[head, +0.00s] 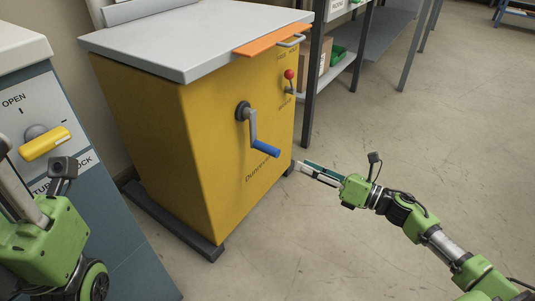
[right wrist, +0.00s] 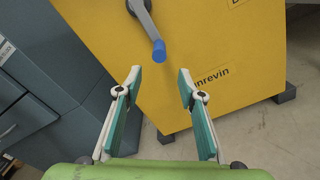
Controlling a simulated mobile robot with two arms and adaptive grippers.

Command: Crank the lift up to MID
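The yellow lift cabinet (head: 165,125) stands in the middle left of the head view, with a grey top. Its crank (head: 251,122) is on the front face, and the arm hangs down to a blue handle (head: 266,149). In the right wrist view the blue handle (right wrist: 159,51) shows ahead of the fingertips, between them and apart from them. My right gripper (right wrist: 158,75) is open and empty; in the head view it (head: 299,167) is low in front of the cabinet. My left arm is at the lower left; its fingers are out of view. No MID mark is legible.
A red-knobbed lever (head: 289,75) and an orange strip (head: 272,39) are at the cabinet's upper right. A blue-grey cabinet (head: 75,130) with a yellow OPEN/LOCK knob (head: 45,142) stands left. Shelving (head: 309,85) stands behind. The floor (head: 430,130) on the right is clear.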

